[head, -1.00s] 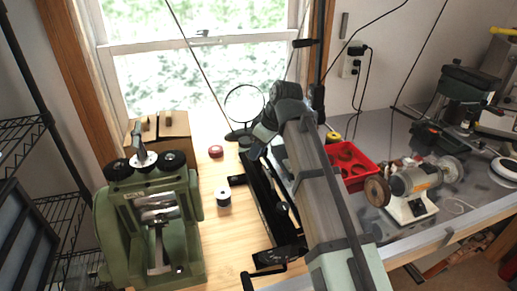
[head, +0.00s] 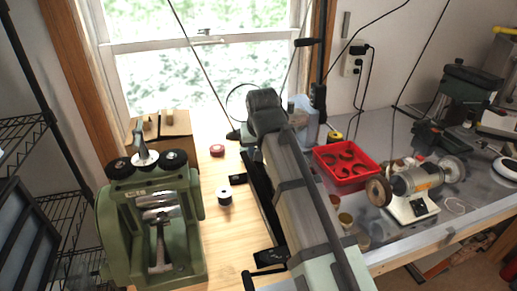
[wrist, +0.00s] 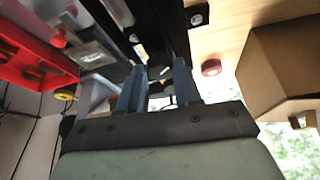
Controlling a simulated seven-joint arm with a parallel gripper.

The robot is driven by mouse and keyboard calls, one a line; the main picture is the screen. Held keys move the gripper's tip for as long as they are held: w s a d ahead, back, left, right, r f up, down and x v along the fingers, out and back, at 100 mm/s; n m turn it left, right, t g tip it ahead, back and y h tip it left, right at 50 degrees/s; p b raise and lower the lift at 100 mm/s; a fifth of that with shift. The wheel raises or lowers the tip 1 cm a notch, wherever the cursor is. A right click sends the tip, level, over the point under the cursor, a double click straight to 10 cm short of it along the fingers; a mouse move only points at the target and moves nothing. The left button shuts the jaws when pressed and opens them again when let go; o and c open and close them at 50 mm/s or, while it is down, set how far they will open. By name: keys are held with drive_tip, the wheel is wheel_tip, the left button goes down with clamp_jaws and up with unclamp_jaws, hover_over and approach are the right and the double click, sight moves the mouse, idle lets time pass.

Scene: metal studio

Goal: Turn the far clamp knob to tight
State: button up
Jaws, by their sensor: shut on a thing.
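In the wrist view my gripper (wrist: 159,74) has its two blue-grey fingers on either side of a dark round knob (wrist: 157,65), closed against it. This looks like the far clamp knob. In the head view my arm covers the fingers and this knob. The black rail-like device (head: 262,192) stands on the wooden bench, partly hidden by my arm. Its dark bars also run away at the top of the wrist view (wrist: 172,28). The knob's turn angle cannot be read.
A red tray (head: 346,181) and a bench grinder (head: 412,187) stand right of my arm. A green rolling mill (head: 150,232), a white-and-black spool (head: 224,196), red tape roll (head: 217,151) and cardboard box (head: 176,128) are left. Bare wood shows between mill and device.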

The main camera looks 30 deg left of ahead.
drive_tip(key=m, duration=0.2)
drive_tip(key=m+h, duration=0.1)
drive_tip(key=m, duration=0.1)
drive_tip(key=m+t+h, duration=0.1)
drive_tip(key=m, duration=0.1)
drive_tip(key=shift+s+a, duration=0.1)
drive_tip(key=shift+a, duration=0.25)
drive_tip(key=m+h, duration=0.1)
drive_tip(key=m, duration=0.2)
drive_tip(key=m+h, duration=0.1)
drive_tip(key=m, duration=0.2)
drive_tip(key=shift+a+h, duration=0.2)
drive_tip(key=shift+h, duration=0.2)
drive_tip(key=shift+m, duration=0.3)
drive_tip(key=o, duration=1)
drive_tip(key=shift+o, duration=0.2)
drive_tip(key=shift+r, duration=0.1)
drive_tip(key=v, duration=1.3)
drive_tip(key=shift+r, duration=0.25)
drive_tip(key=shift+a, duration=0.1)
